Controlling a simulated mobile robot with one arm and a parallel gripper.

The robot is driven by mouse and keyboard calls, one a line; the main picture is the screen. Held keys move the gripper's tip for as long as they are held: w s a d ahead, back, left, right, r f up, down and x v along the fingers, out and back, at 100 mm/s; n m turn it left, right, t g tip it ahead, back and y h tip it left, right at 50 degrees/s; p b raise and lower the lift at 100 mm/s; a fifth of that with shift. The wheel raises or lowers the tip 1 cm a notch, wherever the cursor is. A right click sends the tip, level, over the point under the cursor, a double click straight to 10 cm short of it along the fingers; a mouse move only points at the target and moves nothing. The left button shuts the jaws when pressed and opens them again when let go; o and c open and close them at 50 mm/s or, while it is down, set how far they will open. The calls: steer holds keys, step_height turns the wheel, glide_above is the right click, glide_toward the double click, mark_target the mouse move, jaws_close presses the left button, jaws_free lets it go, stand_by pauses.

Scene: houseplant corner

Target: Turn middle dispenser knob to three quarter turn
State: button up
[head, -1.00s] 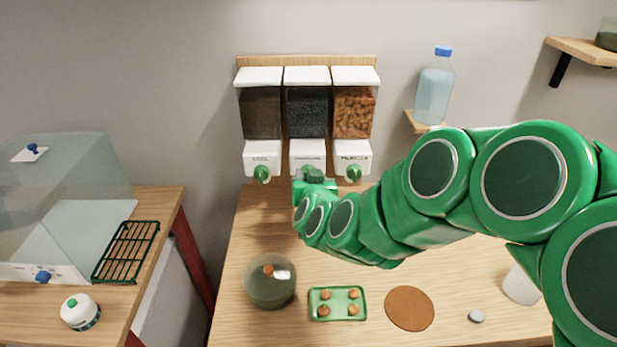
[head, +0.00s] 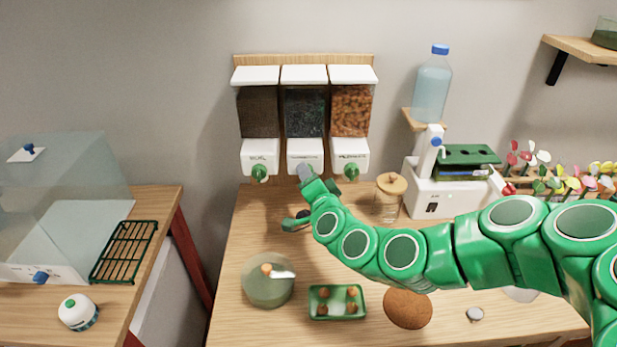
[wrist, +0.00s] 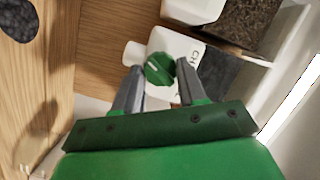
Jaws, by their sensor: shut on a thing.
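The middle dispenser (head: 304,112) hangs on the wall board between two others. It has a white lid, dark grey contents and a white labelled front. My gripper (head: 306,175) is at the foot of that front and hides its knob in the head view. In the wrist view the green knob (wrist: 160,68), with a pale mark, sits between the two fingertips of my gripper (wrist: 158,80), which is shut on it. The label beside it starts with "CH". The exact turn angle of the knob is hard to read.
The left knob (head: 259,173) and right knob (head: 351,171) are close on either side. Below on the table are a glass bowl (head: 268,289), a green tray (head: 320,310) and a brown disc (head: 408,317). A corked jar (head: 388,205) and a white machine (head: 425,187) stand right.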

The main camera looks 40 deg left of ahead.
steer(key=m+t, duration=0.1)
steer(key=m, duration=0.3)
steer(key=m+t+y, duration=0.1)
steer(key=m, duration=0.3)
steer(key=m+y, duration=0.1)
steer(key=m, duration=0.3)
steer(key=shift+a+f+m+t, duration=0.1)
steer(key=shift+f+m+t, duration=0.2)
steer(key=shift+f+t, duration=0.1)
stand_by(0.3)
steer(key=o, duration=1.1)
steer(key=shift+c, duration=0.2)
